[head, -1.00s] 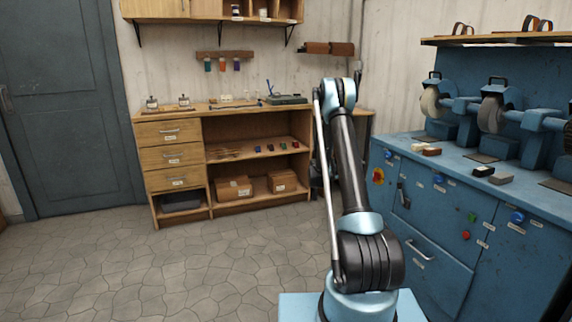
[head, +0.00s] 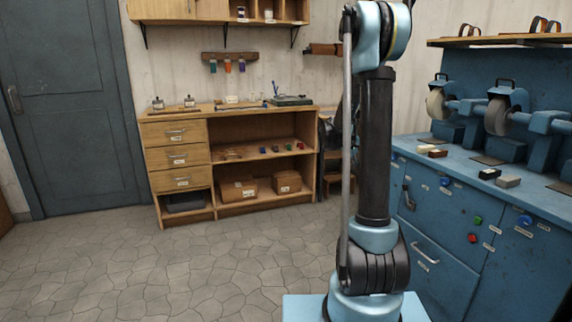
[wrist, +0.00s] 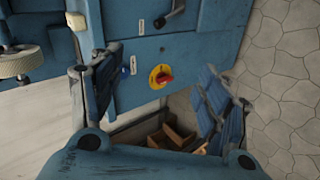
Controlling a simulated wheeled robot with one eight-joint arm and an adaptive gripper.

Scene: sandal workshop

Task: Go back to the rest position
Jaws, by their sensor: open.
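My gripper (wrist: 160,105) shows in the wrist view with its two blue fingers spread wide apart. Nothing is between the fingers, so it is open and empty. Behind it in the wrist view is the blue cabinet front with a red and yellow knob (wrist: 161,77). In the head view my arm stands nearly upright in front of the scene, right of the middle. The gripper itself does not show in the head view.
A blue grinder bench (head: 464,232) stands at the right, with grinders (head: 497,110) and small blocks (head: 507,181) on top. A wooden workbench (head: 258,113) with drawers and shelves stands at the back wall. A grey door (head: 72,110) is at the left. The stone floor (head: 170,275) between is clear.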

